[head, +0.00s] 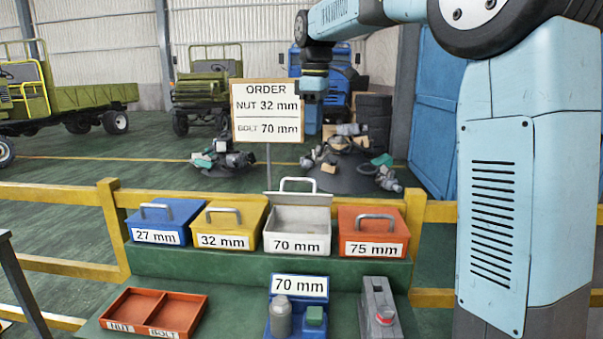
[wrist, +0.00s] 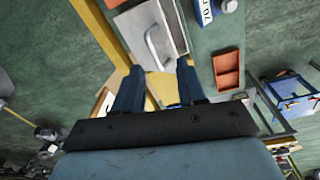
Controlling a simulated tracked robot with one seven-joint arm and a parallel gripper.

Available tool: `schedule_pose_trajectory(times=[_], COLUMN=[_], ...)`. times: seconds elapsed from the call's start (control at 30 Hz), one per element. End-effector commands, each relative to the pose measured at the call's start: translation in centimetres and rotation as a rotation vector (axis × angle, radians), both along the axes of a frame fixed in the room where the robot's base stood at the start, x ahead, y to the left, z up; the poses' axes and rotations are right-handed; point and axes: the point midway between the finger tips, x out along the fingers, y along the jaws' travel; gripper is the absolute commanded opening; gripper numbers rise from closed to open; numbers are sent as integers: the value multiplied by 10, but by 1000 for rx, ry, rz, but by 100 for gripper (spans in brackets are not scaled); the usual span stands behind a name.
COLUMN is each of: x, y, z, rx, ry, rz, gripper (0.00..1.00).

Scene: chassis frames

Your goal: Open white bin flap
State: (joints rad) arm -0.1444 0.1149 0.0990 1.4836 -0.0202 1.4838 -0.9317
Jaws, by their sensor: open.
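The white bin (head: 297,243), labelled 70 mm, stands between the yellow and orange bins. Its flap (head: 298,198) is raised at the back with its handle on top, and the bin's pale inside shows below it. In the wrist view the pale flap (wrist: 139,27) and its metal handle show just beyond my fingertips. My gripper (wrist: 158,70) is open, with its two blue fingers apart and nothing seen between them. In the head view my gripper (head: 314,97) hangs above and behind the bins, clear of the flap.
Blue (head: 163,217), yellow (head: 231,223) and orange (head: 373,229) bins are shut. In front are an empty red tray (head: 155,312), a blue 70 mm stand (head: 299,287) and a grey device (head: 379,308). An order sign (head: 267,111) stands behind the yellow rail (head: 65,194).

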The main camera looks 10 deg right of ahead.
Motion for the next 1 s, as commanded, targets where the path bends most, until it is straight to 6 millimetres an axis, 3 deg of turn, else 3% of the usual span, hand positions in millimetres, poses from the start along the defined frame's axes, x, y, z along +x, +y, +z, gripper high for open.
schedule_pose_trajectory(times=[0.03, 0.2, 0.47, 1.0], x=[13, 38, 48, 46], y=[7, 22, 29, 30], z=[-2, -6, -14, -102], rx=[-3, -7, -8, -8], ry=[16, 56, 73, 74], rz=[40, 147, 196, 195], gripper=[40, 40, 40, 40])
